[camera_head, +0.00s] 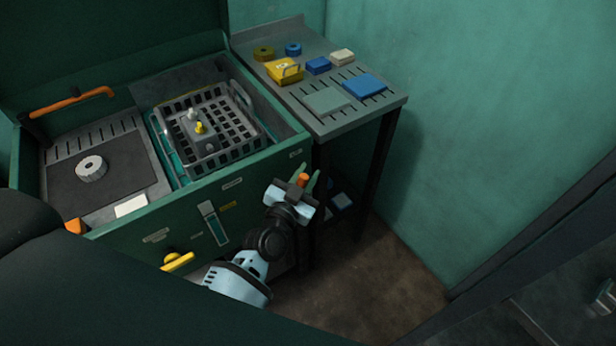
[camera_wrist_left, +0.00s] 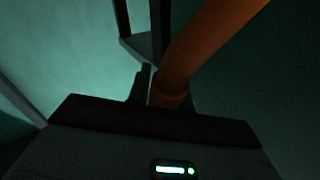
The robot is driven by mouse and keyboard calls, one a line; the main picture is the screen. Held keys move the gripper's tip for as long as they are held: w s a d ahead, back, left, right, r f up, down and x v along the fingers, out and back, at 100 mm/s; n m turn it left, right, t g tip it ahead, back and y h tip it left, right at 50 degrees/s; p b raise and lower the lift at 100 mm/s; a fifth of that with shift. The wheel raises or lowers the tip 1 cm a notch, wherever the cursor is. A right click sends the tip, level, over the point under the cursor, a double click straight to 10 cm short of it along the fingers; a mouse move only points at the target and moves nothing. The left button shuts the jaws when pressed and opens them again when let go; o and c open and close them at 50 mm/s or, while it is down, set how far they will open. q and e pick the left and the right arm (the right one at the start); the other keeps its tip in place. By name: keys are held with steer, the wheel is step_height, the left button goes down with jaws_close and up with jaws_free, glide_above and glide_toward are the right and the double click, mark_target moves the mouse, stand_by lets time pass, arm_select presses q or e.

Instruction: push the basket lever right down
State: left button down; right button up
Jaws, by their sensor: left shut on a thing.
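The grey slotted basket (camera_head: 237,118) sits in the right-hand well of the green machine (camera_head: 130,260), with a white and a yellow piece in it. The basket lever (camera_head: 303,178) shows as a short orange end at the machine's front right corner. My left gripper (camera_head: 299,185) is shut on it, fingers either side of the orange part. In the left wrist view the lever (camera_wrist_left: 205,45) is a thick orange bar rising to the upper right from the jaws. Most of its length is hidden in the head view. My right gripper is in neither view.
A slatted grey side table (camera_head: 315,125) with yellow and blue items stands right of the machine. Another orange handle (camera_head: 70,100) is at the machine's left, and a yellow lever (camera_head: 177,262) is on its front. Open floor (camera_head: 350,270) lies right of my left arm.

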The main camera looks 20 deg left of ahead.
arm_select(q)
steer(key=shift+s+d+f, duration=0.2)
steer(key=shift+d+f, duration=0.15)
steer(key=shift+d, duration=0.15)
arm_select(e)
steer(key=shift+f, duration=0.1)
arm_select(q)
steer(key=s+a+t+b, duration=0.1)
steer(key=b, duration=0.1)
steer(key=s+a+n+t+b, duration=0.1)
steer(key=b, duration=0.1)
steer(key=s+a+r+n+t+b, duration=0.1)
steer(key=b, duration=0.1)
steer(key=shift+s, duration=0.4)
steer(key=s+a+n+t+y+b, duration=0.6)
steer(key=s+n+y+b, duration=0.2)
steer(key=n+b, duration=0.2)
steer(key=shift+b, duration=0.6)
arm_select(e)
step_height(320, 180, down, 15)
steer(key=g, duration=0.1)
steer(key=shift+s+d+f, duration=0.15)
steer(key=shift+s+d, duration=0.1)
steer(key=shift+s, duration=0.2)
arm_select(q)
steer(key=shift+a, duration=0.1)
